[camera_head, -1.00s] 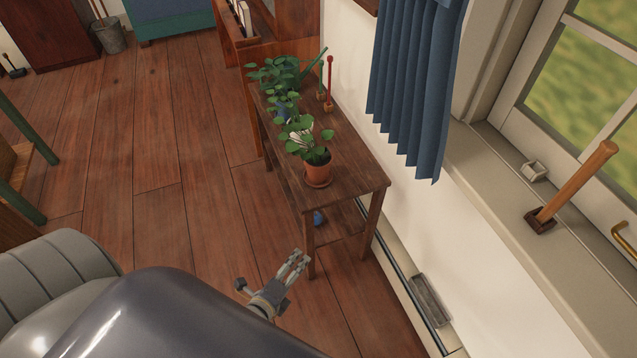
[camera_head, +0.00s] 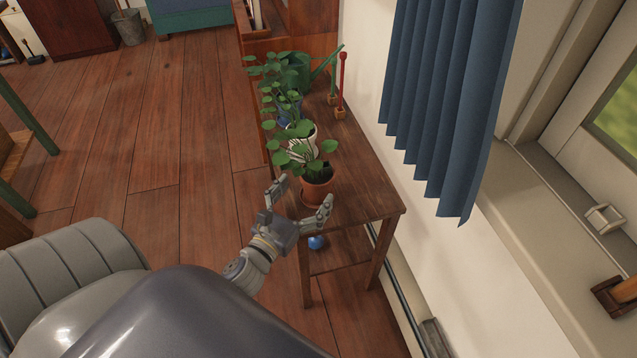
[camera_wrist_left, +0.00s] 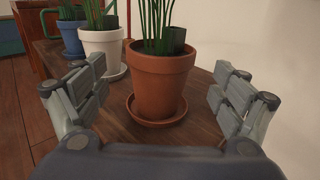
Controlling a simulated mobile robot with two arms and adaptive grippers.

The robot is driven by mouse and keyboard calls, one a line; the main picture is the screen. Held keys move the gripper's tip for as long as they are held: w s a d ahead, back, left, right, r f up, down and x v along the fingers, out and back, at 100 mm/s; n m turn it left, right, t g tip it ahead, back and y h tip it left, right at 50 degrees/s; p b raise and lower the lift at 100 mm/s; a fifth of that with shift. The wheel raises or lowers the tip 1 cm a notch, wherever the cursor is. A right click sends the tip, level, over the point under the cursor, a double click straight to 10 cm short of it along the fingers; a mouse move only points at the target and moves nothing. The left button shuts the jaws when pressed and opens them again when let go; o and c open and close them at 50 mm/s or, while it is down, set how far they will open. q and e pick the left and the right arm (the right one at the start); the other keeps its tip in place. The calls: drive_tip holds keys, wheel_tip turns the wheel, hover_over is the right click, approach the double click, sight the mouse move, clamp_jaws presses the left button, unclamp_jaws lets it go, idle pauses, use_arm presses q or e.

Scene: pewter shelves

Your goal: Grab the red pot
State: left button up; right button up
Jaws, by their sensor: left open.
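The red pot is a terracotta pot (camera_head: 316,187) with a leafy plant, upright on a saucer near the front end of a wooden table (camera_head: 362,190). In the left wrist view the pot (camera_wrist_left: 160,82) and its saucer (camera_wrist_left: 157,119) are in the middle, between the fingers. My left gripper (camera_head: 302,194) is open and empty at the near side of the pot. In the left wrist view the left gripper (camera_wrist_left: 158,98) has one finger on each side, with gaps to the pot. My right gripper is not in view.
A white pot (camera_wrist_left: 103,52) and a blue pot (camera_wrist_left: 71,37) with plants stand behind the red one. Two small upright tools (camera_head: 341,85) stand at the table's wall side. A blue curtain (camera_head: 445,110) hangs at right.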

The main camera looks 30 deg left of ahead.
sight(318, 174)
use_arm(q)
drive_tip(key=w, duration=0.6)
drive_tip(key=shift+a, duration=0.2)
drive_tip(key=shift+s, duration=0.1)
drive_tip(key=c, duration=1.8)
drive_tip(key=shift+o, duration=0.2)
drive_tip(key=shift+r, duration=0.1)
